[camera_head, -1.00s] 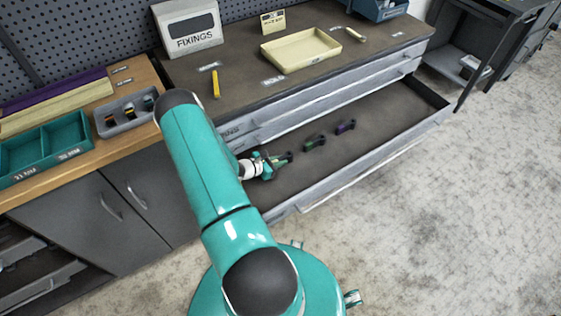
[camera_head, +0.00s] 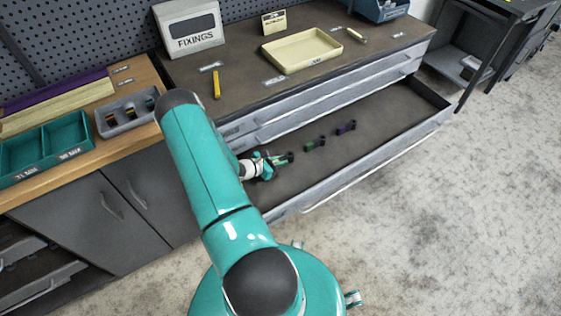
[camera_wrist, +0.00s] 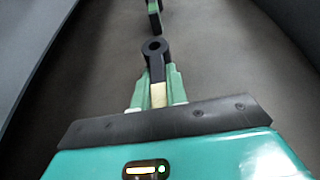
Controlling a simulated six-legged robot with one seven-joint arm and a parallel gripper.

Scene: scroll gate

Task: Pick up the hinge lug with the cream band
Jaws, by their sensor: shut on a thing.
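The hinge lug with the cream band (camera_wrist: 158,95) is dark, with a round eye at its far end. In the wrist view it lies between the green fingers of my gripper (camera_wrist: 157,88), which is shut on it. The cream band shows between the fingers, close to the palm. In the head view my gripper (camera_head: 274,161) is low inside the open drawer (camera_head: 350,160), at its left part. The tip of the held lug (camera_head: 290,156) pokes out to the right. I cannot tell whether it still touches the drawer floor.
A lug with green (camera_head: 315,143) and a purple-dark lug (camera_head: 347,127) lie further right in the drawer. The drawer's front wall (camera_head: 375,157) and the cabinet face above bound the space. A cream tray (camera_head: 302,68) and a yellow tool (camera_head: 216,85) rest on the worktop.

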